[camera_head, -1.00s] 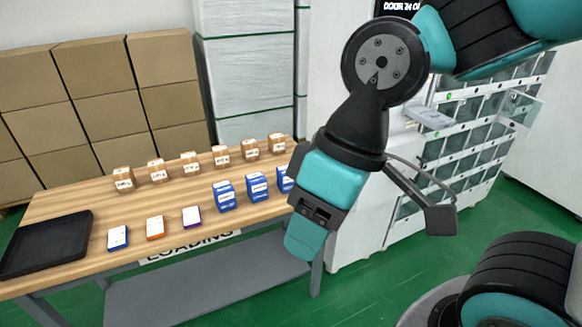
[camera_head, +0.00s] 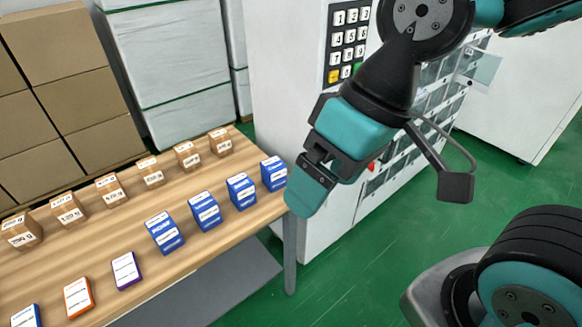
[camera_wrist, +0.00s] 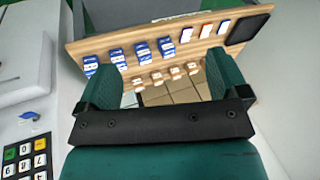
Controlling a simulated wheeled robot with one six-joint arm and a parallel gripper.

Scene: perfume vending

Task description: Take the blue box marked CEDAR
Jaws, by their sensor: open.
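Several blue boxes with white labels stand in a slanting row on the wooden table (camera_head: 120,211). They are a left one (camera_head: 164,233), two middle ones (camera_head: 204,211) (camera_head: 241,191) and one by the table's right end (camera_head: 273,173). The labels are too small to read, so I cannot tell which is marked CEDAR. My gripper (camera_head: 306,193) hangs near the table's right end, beside the rightmost blue box in the picture and apart from it as far as I can tell. In the wrist view its fingers (camera_wrist: 162,68) are spread with nothing held between them, and the blue boxes (camera_wrist: 141,50) show beyond.
Small brown boxes (camera_head: 111,189) line the table's back. Flat orange (camera_head: 78,297) and purple (camera_head: 126,271) boxes lie at the front left. A white machine with a keypad (camera_head: 347,43) stands right of the table. A black tray (camera_wrist: 246,30) shows in the wrist view.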

